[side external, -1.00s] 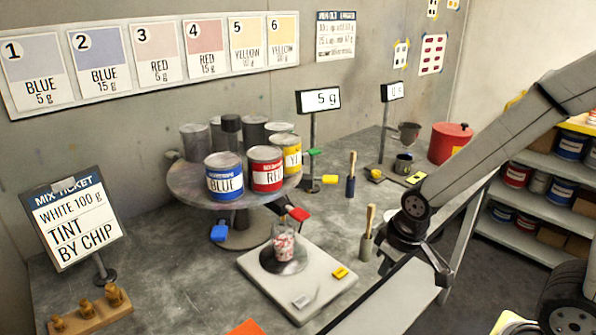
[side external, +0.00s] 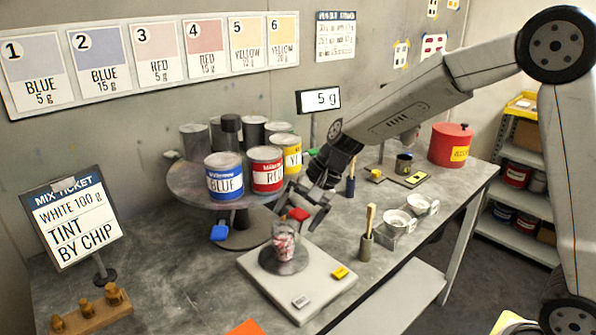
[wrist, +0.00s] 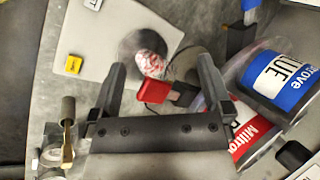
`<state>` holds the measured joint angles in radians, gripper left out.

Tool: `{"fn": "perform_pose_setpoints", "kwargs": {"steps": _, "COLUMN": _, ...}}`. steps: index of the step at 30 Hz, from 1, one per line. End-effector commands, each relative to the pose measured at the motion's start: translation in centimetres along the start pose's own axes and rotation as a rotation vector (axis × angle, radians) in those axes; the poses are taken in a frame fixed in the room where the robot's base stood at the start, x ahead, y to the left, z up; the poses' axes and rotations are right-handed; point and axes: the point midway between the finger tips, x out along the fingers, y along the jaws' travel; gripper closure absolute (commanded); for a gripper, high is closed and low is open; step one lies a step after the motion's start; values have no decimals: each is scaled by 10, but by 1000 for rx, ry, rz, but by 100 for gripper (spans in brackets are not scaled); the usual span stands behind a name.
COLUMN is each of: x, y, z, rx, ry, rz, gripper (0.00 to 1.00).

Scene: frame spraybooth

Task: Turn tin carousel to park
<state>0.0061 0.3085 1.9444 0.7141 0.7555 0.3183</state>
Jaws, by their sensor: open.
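The tin carousel (side external: 184,184) is a round grey turntable on a pedestal, bearing blue, red, yellow and dark grey tins. The blue tin (side external: 224,177) and red tin (side external: 267,170) face the camera. A red tab (side external: 298,213) sticks out at the carousel's front right and a blue tab (side external: 219,233) at its front. My gripper (side external: 296,219) is open and low by the red tab. In the wrist view the red tab (wrist: 152,90) lies between the two spread fingers, with a gap to each. I cannot make out a park mark.
A scale (side external: 310,293) with a cup (side external: 285,240) of red-streaked white paint stands close in front of the gripper.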

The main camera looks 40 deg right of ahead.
Motion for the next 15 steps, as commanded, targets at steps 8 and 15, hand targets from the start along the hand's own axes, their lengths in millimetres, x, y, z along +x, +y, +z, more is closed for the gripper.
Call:
{"fn": "perform_pose_setpoints", "kwargs": {"steps": 8, "x": -14, "y": -86, "z": -19, "rx": 304, "ry": -154, "rz": -249, "gripper": 0}}
{"fn": "perform_pose_setpoints", "kwargs": {"steps": 15, "x": -34, "y": -142, "z": -35, "rx": 501, "ry": -301, "rz": -434, "gripper": 0}}
